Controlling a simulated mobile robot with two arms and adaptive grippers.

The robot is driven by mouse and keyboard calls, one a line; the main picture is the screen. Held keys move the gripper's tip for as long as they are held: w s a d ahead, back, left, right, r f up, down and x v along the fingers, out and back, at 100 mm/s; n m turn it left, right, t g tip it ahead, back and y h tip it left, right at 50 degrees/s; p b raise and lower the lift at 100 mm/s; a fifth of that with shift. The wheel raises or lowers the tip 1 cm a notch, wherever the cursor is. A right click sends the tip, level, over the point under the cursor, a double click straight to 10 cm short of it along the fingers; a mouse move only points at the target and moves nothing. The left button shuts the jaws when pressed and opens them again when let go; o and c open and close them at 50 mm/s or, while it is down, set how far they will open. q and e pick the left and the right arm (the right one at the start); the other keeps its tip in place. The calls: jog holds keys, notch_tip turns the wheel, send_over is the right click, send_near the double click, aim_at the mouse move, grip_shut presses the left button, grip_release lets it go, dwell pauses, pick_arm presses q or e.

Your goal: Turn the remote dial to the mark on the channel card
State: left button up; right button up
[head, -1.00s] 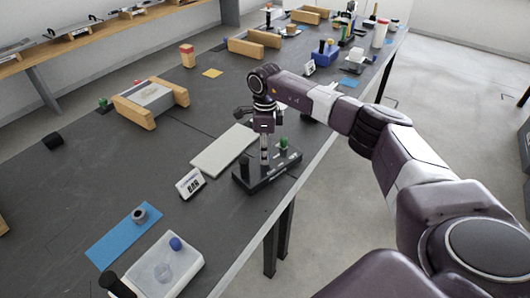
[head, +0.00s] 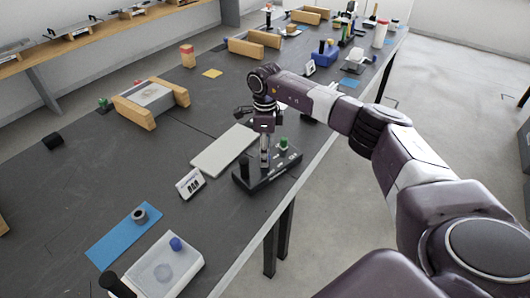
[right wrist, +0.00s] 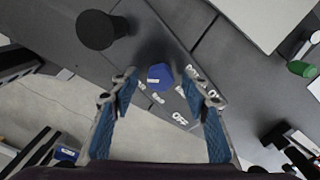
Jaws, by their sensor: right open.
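A dark base (head: 250,184) stands on the near part of the long table. My right gripper (head: 264,160) points down over this base and is open. In the right wrist view its fingers (right wrist: 160,90) stand on either side of the dial, with gaps visible at both sides. The dial is hidden behind the gripper in the head view. A small white card (head: 190,184) with dark marks stands left of the base; I cannot read it. My left gripper is out of view.
A black round post (right wrist: 100,30) rises beside the dial. A pale flat plate (head: 224,148) lies to the left. A blue mat (head: 118,238) and a white box (head: 150,280) are nearer; the table edge is close by.

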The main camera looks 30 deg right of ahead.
notch_tip(320, 180, up, 12)
dwell(0.4)
